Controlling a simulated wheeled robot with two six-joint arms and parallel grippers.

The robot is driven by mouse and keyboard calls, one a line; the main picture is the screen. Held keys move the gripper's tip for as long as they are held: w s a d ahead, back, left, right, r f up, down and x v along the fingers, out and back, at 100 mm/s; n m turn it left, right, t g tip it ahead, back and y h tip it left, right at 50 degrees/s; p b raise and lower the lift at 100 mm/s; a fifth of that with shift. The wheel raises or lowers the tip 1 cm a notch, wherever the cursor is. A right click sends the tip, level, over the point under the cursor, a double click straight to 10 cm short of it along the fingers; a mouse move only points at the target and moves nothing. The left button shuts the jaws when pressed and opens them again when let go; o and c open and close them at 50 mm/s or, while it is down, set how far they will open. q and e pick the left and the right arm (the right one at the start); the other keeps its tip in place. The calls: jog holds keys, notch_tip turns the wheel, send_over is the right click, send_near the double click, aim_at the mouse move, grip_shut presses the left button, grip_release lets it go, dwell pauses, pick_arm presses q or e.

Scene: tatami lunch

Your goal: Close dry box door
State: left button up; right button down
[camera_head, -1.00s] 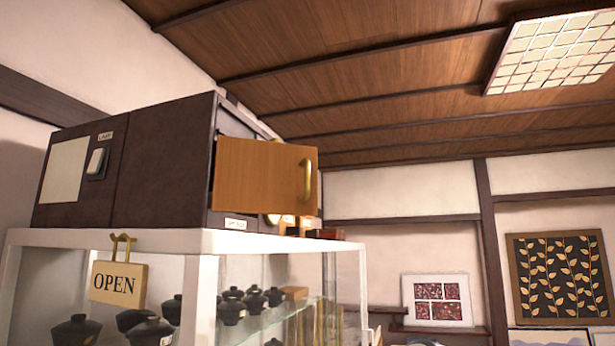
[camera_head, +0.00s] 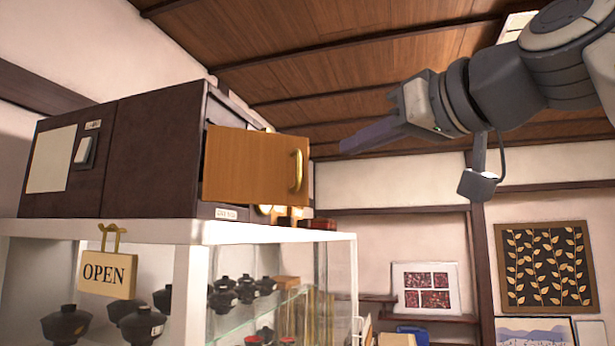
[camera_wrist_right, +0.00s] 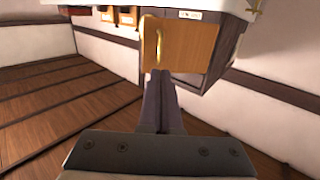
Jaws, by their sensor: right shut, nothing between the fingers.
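The dry box (camera_head: 155,150) is a dark brown cabinet on top of a white-framed glass display case. Its orange-brown wooden door (camera_head: 250,165) stands open at the box's right end, with a brass handle (camera_head: 296,170) near its free edge. The door also shows in the right wrist view (camera_wrist_right: 190,45), with the handle (camera_wrist_right: 159,50) close to the fingertips in the picture. My right gripper (camera_head: 345,147) comes in from the upper right. It is shut and empty, its fingers pointing left toward the door, apart from it in the head view. My left gripper is not in view.
The display case (camera_head: 180,235) holds several dark lidded bowls and carries an OPEN sign (camera_head: 107,274). A small dark red box (camera_head: 318,223) sits on the case top near the door. Framed pictures hang on the back wall. The air right of the door is free apart from my arm.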

aim_at(300, 168)
jog(key=p+x, duration=0.4)
jog(key=x, duration=0.6)
jog(key=shift+w+a+r+p, duration=0.1)
jog(key=shift+w+a+p, duration=0.15)
jog(key=shift+p, duration=0.05)
jog(key=shift+w+a, duration=0.2)
jog(key=shift+w, duration=0.2)
jog(key=shift+w, duration=0.15)
